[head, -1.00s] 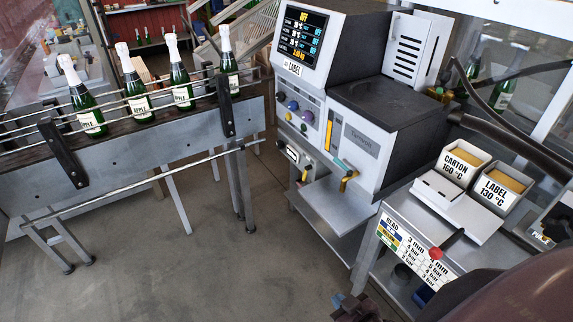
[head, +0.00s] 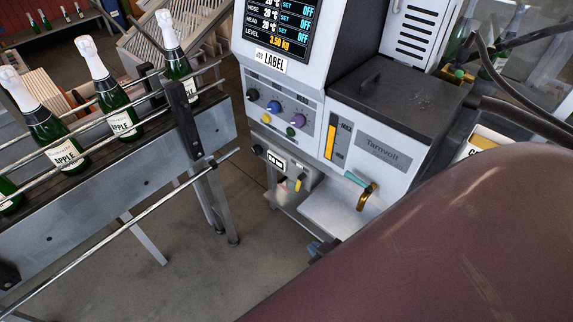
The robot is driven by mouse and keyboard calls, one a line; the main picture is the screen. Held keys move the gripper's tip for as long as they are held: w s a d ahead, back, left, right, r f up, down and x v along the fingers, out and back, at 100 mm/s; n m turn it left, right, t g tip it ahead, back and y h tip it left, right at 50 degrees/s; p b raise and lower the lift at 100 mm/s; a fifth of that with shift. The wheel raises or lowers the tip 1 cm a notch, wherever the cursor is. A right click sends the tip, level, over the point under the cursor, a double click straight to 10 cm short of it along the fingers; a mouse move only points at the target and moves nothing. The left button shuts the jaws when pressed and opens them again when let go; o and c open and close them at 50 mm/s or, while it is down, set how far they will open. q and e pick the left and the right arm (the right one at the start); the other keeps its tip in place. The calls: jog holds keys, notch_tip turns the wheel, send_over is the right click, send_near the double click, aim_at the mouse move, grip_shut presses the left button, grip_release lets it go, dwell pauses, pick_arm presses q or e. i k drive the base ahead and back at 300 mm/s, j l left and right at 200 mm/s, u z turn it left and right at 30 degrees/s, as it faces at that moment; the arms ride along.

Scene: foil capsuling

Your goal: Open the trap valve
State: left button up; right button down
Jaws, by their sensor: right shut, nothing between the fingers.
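The glue machine (head: 345,110) labelled Tamvolt fills the middle of the head view. On its lower front is a brass valve (head: 367,196) with a teal lever (head: 354,179) slanting down to the right. A small yellow handle (head: 298,184) sits to its left, by a small display. I cannot tell from any label which one is the trap valve. My left gripper is not in view.
My large maroon arm link covers the lower right. A pale tray (head: 340,212) juts out under the brass valve. A conveyor (head: 100,205) with several foil-topped bottles runs along the left, with a rail in front. Floor between conveyor and machine is clear.

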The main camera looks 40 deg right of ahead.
aim_at(279, 183)
jog(key=i+z, duration=0.35)
jog(key=z, duration=0.15)
jog(key=i+j+z, duration=0.3)
jog(key=z, duration=0.15)
jog(key=i+z, duration=0.1)
jog(key=z, duration=0.25)
jog(key=i+z, duration=0.1)
jog(key=z, duration=0.25)
jog(key=i+z, duration=0.1)
jog(key=z, duration=0.2)
